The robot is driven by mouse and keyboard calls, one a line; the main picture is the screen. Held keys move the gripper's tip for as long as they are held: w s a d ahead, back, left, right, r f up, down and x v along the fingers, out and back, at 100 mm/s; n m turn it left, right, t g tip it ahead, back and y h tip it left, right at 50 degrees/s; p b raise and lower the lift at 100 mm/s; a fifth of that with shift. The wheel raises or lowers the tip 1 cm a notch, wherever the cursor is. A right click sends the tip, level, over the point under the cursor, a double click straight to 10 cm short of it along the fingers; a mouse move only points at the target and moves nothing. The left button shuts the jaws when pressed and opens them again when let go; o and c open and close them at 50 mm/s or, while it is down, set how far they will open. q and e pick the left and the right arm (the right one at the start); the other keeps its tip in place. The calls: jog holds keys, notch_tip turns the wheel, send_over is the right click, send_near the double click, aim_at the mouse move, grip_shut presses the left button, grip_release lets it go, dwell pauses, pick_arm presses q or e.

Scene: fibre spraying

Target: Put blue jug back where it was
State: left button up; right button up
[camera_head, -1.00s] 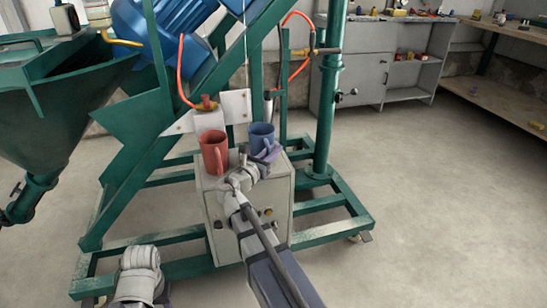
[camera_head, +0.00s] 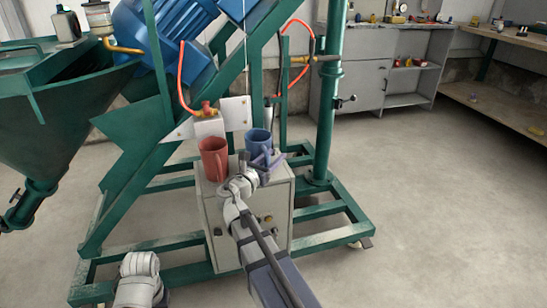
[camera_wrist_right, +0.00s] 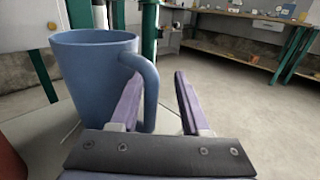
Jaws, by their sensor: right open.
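The blue jug (camera_head: 257,140) stands upright on top of the grey cabinet (camera_head: 264,213), to the right of the red mug (camera_head: 213,158). In the right wrist view the blue jug (camera_wrist_right: 90,85) fills the left side, its handle on the right. My right gripper (camera_head: 267,157) is open at the handle; its two purple fingers also show in the wrist view (camera_wrist_right: 159,76). The handle's outer bar appears between the fingers, nearer the left one, with a gap to the right one. My left arm shows at the bottom left, but its fingers are not visible.
The green machine frame (camera_head: 329,110) surrounds the cabinet, with an upright post to the right of the jug. An orange hose (camera_head: 182,80) hangs behind the mugs. Open floor lies to the right. A workbench (camera_head: 505,108) stands at the far right.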

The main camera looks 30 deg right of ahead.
jog(key=v, duration=1.2)
jog(key=s+a+f+m+g+y, duration=0.35)
jog(key=f+m, duration=0.25)
jog(key=f, duration=0.2)
jog(key=s+a+f+m+g+y, duration=0.2)
jog(key=s+a+f+m+y, duration=0.15)
jog(key=a+f+m, duration=0.35)
jog(key=s+a+f+m+g+y, duration=0.1)
jog(key=s+a+f+m+y, duration=0.2)
jog(key=a, duration=0.3)
jog(key=s+a+f+m+g+y, duration=0.2)
jog(key=s+a+f+m+y, duration=0.1)
jog(key=s+a+f+y, duration=0.1)
jog(key=s+a, duration=0.1)
jog(key=a, duration=0.1)
jog(key=shift+s+a+m+y, duration=0.2)
jog(key=shift+a+m+y, duration=0.1)
jog(key=shift+y, duration=0.1)
jog(key=shift+r, duration=0.1)
